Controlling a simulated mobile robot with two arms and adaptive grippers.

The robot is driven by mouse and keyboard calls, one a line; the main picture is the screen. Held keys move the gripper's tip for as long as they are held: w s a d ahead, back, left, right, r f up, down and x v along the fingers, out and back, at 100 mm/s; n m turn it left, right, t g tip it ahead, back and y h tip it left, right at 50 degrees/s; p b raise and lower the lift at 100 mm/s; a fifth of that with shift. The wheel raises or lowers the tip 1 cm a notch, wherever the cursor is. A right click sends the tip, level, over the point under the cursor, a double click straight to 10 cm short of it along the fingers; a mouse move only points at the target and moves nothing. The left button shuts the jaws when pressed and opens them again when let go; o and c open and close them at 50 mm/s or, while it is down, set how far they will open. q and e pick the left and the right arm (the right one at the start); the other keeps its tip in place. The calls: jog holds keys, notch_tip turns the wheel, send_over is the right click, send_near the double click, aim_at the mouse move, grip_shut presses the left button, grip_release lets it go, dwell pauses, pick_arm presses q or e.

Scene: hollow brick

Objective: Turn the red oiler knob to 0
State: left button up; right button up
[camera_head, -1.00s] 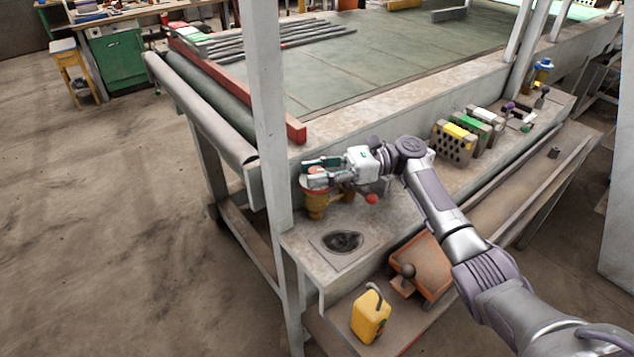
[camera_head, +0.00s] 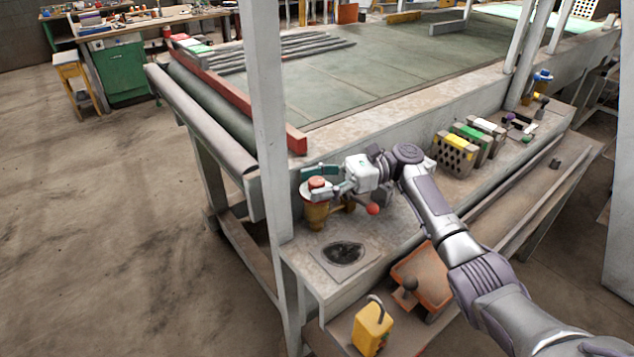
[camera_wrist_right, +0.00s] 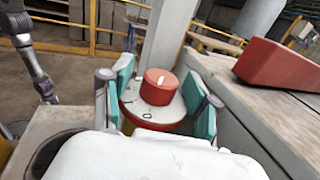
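The red oiler knob (camera_head: 318,182) sits on top of the brass-coloured oiler (camera_head: 317,212) at the bench's near corner. In the right wrist view, the round red knob (camera_wrist_right: 160,88) carries a white mark on its top. It stands on a pale disk (camera_wrist_right: 150,112) with a small dark ring-shaped mark in front of the knob. My right gripper (camera_head: 326,179) is at the knob. In the wrist view the gripper's teal finger pads (camera_wrist_right: 160,90) stand on both sides of the knob with visible gaps. It is open and empty. My left gripper is not in view.
A white post (camera_head: 267,120) rises just behind the oiler, and a red bar (camera_head: 298,139) lies beyond. A red ball (camera_head: 373,209) sits right of the oiler. A recessed plate (camera_head: 345,252) is in front; a yellow can (camera_head: 371,328) stands lower. Hollow bricks (camera_head: 455,155) stand to the right.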

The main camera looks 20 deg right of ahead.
jog(key=shift+d, duration=0.1)
jog(key=d, duration=1.2)
jog(key=shift+w, duration=0.25)
